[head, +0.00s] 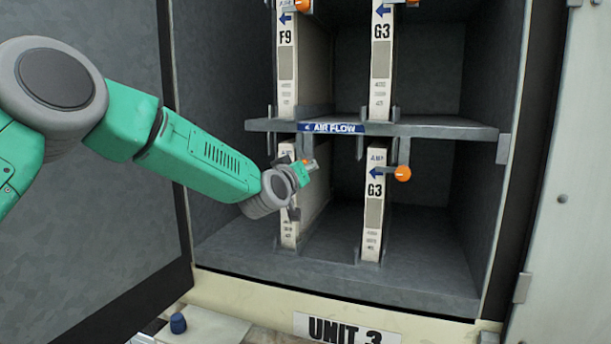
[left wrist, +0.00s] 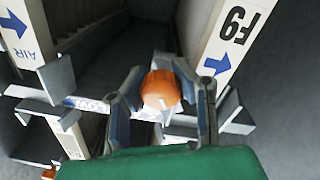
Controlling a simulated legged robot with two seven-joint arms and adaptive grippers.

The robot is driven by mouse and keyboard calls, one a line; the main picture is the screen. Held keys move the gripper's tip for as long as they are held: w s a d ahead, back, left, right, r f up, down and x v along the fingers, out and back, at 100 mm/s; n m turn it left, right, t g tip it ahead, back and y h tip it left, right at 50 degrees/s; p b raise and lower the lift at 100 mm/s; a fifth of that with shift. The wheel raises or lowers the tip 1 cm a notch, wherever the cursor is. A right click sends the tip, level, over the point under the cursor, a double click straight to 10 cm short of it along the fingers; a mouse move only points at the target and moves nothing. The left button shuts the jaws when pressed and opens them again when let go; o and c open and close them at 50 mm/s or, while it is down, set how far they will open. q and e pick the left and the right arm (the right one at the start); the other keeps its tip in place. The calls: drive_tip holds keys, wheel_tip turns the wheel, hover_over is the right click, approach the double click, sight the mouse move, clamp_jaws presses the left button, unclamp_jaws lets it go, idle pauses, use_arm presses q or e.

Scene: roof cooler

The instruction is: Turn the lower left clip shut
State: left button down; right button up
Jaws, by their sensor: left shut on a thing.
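The lower left clip, an orange knob (head: 310,165), is at the upper front of the lower left filter (head: 289,236), a narrow white-edged panel standing in the lower bay. My left gripper (head: 302,170) is at that clip and covers part of the filter's front. In the left wrist view the orange knob (left wrist: 160,90) sits between the two grey fingers of my left gripper (left wrist: 163,82), which is shut on it. The clip's exact turn angle is hard to tell behind the fingers. My right gripper is not in view.
The lower right filter (head: 373,215), marked G3, has its own orange clip (head: 403,174). The shelf (head: 440,130) with an AIR FLOW label (head: 335,128) runs just above my gripper. The open door (head: 90,225) stands left. Lower-bay floor is free at right.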

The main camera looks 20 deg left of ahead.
use_arm(q)
drive_tip(key=n+b, duration=0.2)
drive_tip(key=n, duration=0.3)
drive_tip(key=shift+a+n+b, duration=0.1)
drive_tip(key=shift+n+b, duration=0.3)
drive_tip(key=n+b, duration=0.2)
drive_tip(key=n, duration=0.3)
drive_tip(key=shift+y, duration=0.3)
drive_tip(key=shift+n+b, duration=0.3)
drive_tip(key=shift+b, duration=0.05)
drive_tip(key=c, duration=1.2)
unclamp_jaws()
drive_tip(key=shift+a, duration=0.1)
